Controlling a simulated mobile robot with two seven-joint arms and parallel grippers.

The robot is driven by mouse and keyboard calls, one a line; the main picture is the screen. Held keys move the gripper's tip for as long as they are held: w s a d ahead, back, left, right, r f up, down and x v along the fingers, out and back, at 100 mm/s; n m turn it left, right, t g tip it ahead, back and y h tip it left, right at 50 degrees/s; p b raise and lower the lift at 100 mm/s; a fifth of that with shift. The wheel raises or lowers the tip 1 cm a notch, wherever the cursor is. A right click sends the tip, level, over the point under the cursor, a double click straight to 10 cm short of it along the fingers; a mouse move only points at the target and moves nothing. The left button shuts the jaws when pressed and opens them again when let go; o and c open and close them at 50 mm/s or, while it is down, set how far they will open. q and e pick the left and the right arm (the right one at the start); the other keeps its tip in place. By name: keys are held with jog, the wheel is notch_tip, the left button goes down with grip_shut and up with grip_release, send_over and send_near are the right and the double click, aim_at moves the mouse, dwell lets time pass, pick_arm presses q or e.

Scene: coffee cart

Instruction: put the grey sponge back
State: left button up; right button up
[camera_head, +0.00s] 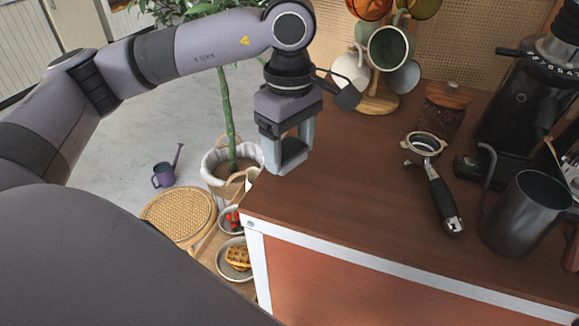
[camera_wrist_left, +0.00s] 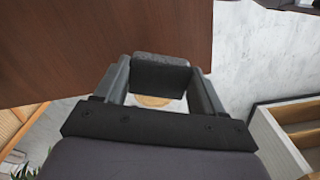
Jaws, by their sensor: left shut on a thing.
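The grey sponge (camera_wrist_left: 160,75) is a dark grey block with a rough, lighter top edge, seen in the left wrist view. My left gripper (camera_head: 288,158) is shut on it, with one finger on each side. In the head view the sponge (camera_head: 293,150) is mostly hidden between the fingers. The gripper points down at the left end of the brown cart top (camera_head: 340,190), near its corner. In the left wrist view the sponge overlaps the cart top's edge, with floor beyond; its exact height cannot be told. My right gripper is not in view.
A mug tree with several mugs (camera_head: 391,48) stands behind. A jar (camera_head: 443,112), portafilter (camera_head: 437,185), grinder (camera_head: 530,100) and dark metal pitcher (camera_head: 526,215) are to the right. A potted plant (camera_head: 228,172) and waffle plate (camera_head: 237,260) are left of the cart. The cart top's middle is clear.

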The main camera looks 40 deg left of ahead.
aim_at(290, 168)
pick_arm(q)
notch_tip(290, 168, down, 5)
jog(key=shift+r, duration=0.1)
dwell(0.3)
jog(key=o, duration=0.9)
jog(key=shift+o, duration=0.2)
